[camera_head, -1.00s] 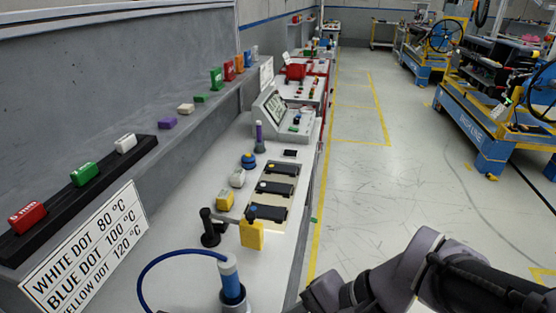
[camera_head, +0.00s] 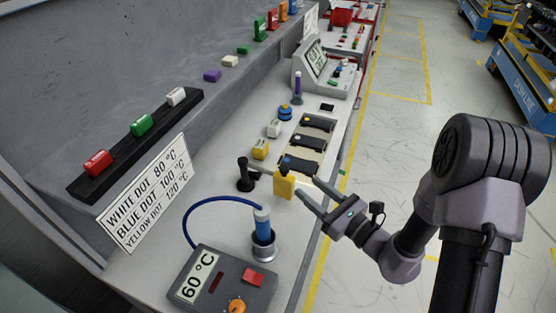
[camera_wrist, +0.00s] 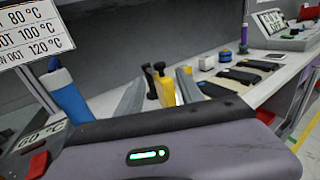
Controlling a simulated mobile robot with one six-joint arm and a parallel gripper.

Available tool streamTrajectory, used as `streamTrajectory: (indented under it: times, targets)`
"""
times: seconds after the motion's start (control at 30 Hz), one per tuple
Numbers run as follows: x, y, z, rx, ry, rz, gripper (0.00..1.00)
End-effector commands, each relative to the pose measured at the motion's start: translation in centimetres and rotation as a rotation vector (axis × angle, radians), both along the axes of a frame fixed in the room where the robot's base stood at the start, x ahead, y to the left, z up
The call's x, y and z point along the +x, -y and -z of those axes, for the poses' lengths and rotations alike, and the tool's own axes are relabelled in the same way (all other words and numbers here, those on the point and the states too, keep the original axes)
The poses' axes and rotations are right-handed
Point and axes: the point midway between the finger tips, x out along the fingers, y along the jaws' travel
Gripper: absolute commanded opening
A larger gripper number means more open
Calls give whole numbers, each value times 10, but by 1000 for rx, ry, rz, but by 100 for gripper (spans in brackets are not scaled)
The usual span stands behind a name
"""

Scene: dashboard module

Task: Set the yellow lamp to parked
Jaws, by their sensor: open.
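No thing is plainly marked as the yellow lamp. A yellow block with a dark top (camera_head: 284,187) stands upright near the bench's front edge. A smaller yellow block (camera_head: 260,149) lies behind it. A tilted console with a lit screen (camera_head: 316,60) and small coloured buttons stands farther along; its labels are too small to read. My gripper (camera_head: 307,186) is open and empty, just right of the upright yellow block. In the wrist view, that yellow block (camera_wrist: 164,92) shows between my two fingers, beyond their tips; contact is not visible.
A black upright handle (camera_head: 244,177), a blue cylinder in a metal cup (camera_head: 262,228) with a blue hose, and a 60 °C box (camera_head: 205,272) stand nearby. Several black bars lie on a beige plate. Coloured blocks line the ledge.

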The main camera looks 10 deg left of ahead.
Motion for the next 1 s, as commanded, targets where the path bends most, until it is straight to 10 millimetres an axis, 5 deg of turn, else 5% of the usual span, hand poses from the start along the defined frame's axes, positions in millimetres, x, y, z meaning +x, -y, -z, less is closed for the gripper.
streamTrajectory:
  times: [0.5,0.93,1.0]
  targets:
    - [67,-98,0,0,2,-6,44]
    - [77,-110,-1,0,0,-3,44]
    - [77,-110,-1,0,0,-3,31]
